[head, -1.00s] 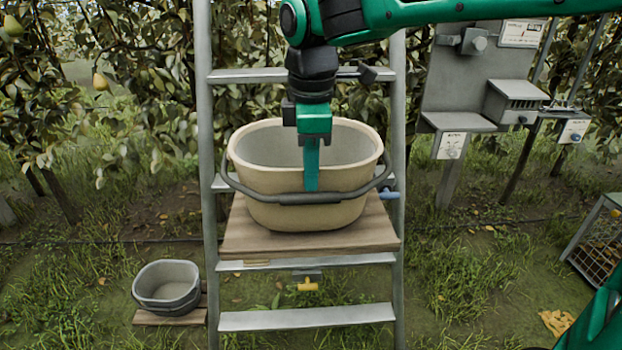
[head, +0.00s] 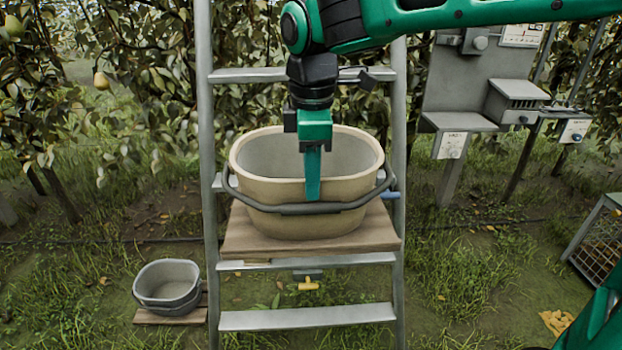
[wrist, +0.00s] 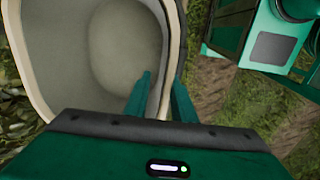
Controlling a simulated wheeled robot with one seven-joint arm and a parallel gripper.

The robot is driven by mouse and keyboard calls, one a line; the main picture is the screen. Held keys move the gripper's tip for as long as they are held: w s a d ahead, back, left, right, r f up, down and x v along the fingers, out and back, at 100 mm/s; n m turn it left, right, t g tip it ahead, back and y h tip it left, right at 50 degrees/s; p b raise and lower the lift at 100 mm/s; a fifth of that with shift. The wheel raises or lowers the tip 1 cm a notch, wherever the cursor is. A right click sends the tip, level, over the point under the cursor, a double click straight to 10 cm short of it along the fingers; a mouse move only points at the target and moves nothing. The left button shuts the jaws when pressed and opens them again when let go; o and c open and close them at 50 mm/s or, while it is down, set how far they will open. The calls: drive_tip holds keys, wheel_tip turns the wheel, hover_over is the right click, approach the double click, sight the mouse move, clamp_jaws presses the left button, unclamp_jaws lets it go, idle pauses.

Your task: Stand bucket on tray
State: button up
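The beige oval bucket (head: 260,190) is upright over the wooden tray (head: 235,243) on the ladder. Its base looks at or very near the tray surface; I cannot tell whether it touches. Its dark handle (head: 345,207) lies across the front. My gripper (head: 313,198) comes down at the bucket's near side, one finger showing in front of the wall. In the wrist view, the fingers of my gripper (wrist: 160,90) straddle the wall of the bucket (wrist: 75,75), one inside and one outside, and are shut on it. The bucket looks empty.
The metal ladder (head: 207,150) frames the tray on both sides. A yellow-handled part (head: 308,285) hangs under the tray. A small grey bucket (head: 167,285) sits on a board at lower left. A grey panel stand (head: 460,90) is at right, and a wire crate (head: 597,245) at the right edge.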

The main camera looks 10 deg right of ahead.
wheel_tip(320, 180, up, 12)
drive_tip(key=s, duration=0.1)
drive_tip(key=shift+f, duration=0.25)
drive_tip(key=m, duration=0.6)
hover_over(388, 180)
drive_tip(key=shift+h, duration=0.4)
drive_tip(key=f, duration=0.5)
drive_tip(key=shift+w+d+f, duration=0.1)
drive_tip(key=shift+w+f, duration=0.05)
drive_tip(key=shift+w, duration=0.15)
drive_tip(key=s+d+f+m, duration=0.3)
drive_tip(key=d+m, duration=0.1)
drive_tip(key=d, duration=0.2)
drive_tip(key=s+d+f+m, duration=0.2)
drive_tip(key=d+f+m, duration=0.1)
drive_tip(key=d, duration=0.3)
drive_tip(key=s+d+f+m, duration=0.4)
drive_tip(key=s+f+m, duration=0.1)
drive_tip(key=s, duration=0.2)
drive_tip(key=s+d+f+m+g+y, duration=0.1)
drive_tip(key=s+d+f+m, duration=0.4)
drive_tip(key=s+f+m, duration=0.1)
drive_tip(key=shift+s+d+f, duration=0.15)
drive_tip(key=shift+s+f, duration=0.1)
drive_tip(key=shift+s, duration=0.65)
